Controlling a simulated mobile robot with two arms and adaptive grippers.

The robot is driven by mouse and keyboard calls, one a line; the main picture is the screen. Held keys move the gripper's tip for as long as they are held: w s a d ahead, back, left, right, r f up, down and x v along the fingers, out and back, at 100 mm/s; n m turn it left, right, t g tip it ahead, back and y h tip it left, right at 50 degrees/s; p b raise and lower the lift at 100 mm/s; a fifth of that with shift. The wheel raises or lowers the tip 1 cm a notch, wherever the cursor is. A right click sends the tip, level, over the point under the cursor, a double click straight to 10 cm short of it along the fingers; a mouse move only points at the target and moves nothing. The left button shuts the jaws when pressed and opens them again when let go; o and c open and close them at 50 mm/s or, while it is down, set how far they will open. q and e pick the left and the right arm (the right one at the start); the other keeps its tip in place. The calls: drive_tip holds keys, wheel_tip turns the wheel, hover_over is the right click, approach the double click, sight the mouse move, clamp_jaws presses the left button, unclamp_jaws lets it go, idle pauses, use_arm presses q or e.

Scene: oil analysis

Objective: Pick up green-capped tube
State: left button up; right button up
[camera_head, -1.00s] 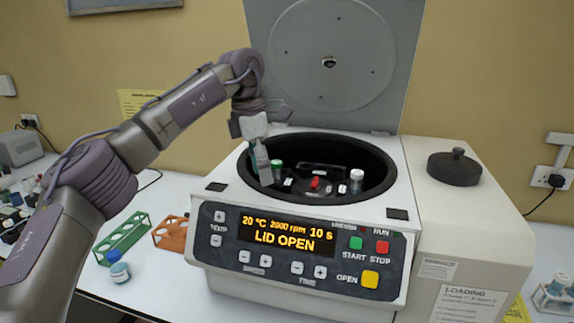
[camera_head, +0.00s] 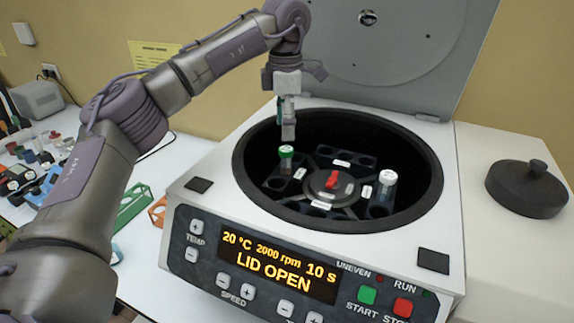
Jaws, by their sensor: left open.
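The green-capped tube (camera_head: 286,155) stands in a slot at the left of the centrifuge rotor, its green cap up and its lower part hidden in the slot. My left gripper (camera_head: 287,128) is open and points down over the back left of the bowl. In the picture its fingertips show just above the green cap; I cannot tell the exact gap in depth. My right gripper is not in view.
The centrifuge (camera_head: 205,192) has its lid (camera_head: 405,45) raised behind my gripper. A white-capped tube (camera_head: 385,184) stands at the rotor's right, with a red knob (camera_head: 333,178) between. A dark round weight (camera_head: 526,188) sits at the right. A green rack (camera_head: 132,205) is at the left.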

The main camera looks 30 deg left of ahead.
sight(286, 149)
use_arm(q)
drive_tip(key=shift+f, duration=0.7)
drive_tip(key=shift+w+a+f, duration=0.1)
drive_tip(key=shift+f, duration=0.25)
drive_tip(key=shift+f+p, duration=0.6)
wheel_tip(286, 149, down, 4)
drive_tip(key=shift+r+p, duration=0.25)
drive_tip(key=shift+p, duration=0.65)
drive_tip(key=shift+f, duration=0.4)
drive_tip(key=shift+c, duration=0.2)
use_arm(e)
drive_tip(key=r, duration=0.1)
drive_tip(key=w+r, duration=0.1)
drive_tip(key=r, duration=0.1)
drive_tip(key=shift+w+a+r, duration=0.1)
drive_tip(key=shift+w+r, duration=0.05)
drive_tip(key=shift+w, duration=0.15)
use_arm(q)
drive_tip(key=c, duration=1)
